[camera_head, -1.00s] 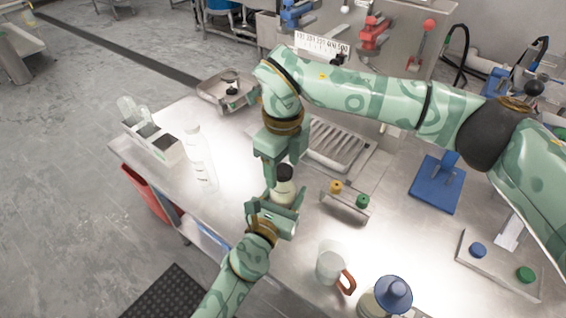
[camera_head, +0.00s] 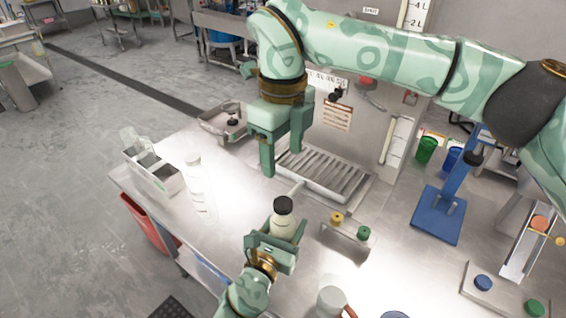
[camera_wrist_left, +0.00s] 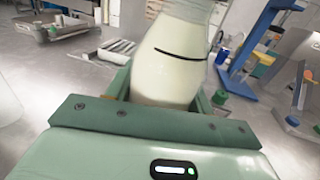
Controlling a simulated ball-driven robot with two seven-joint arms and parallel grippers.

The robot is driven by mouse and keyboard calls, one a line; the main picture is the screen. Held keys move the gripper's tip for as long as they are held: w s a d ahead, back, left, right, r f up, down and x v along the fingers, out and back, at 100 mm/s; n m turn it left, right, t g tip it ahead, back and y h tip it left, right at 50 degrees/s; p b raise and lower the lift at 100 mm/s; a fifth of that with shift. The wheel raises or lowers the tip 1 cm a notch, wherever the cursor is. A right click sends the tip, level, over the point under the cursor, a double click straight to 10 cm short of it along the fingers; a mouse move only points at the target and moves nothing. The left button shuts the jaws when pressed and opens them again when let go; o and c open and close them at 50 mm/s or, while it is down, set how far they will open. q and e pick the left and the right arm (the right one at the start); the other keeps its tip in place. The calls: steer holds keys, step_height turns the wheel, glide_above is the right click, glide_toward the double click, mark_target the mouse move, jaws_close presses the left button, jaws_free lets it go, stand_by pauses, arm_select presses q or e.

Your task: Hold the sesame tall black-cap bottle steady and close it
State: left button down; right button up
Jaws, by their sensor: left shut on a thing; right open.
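The sesame bottle (camera_head: 284,224) stands upright near the middle of the table, with its black cap (camera_head: 284,205) seated on top. My left gripper (camera_head: 275,243) is shut around the bottle's lower body. In the left wrist view the pale bottle (camera_wrist_left: 172,65), with a dark line around it, sits between the jaws; its cap is out of that view. My right gripper (camera_head: 283,152) is open and empty, with its fingers pointing down, above and behind the bottle and apart from the cap.
A tall clear bottle (camera_head: 198,190) and a white divided box (camera_head: 155,172) stand at left. A slatted metal tray (camera_head: 322,172) lies behind. A small stand with yellow and green knobs (camera_head: 345,238) is right of the bottle. A blue stand (camera_head: 438,212) is farther right. A clear pitcher (camera_head: 331,302) stands in front.

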arm_select(q)
steer(key=shift+c, duration=2.4)
jaws_free()
steer(key=v, duration=1.6)
steer(key=shift+s+a, duration=0.1)
steer(key=shift+s, duration=0.05)
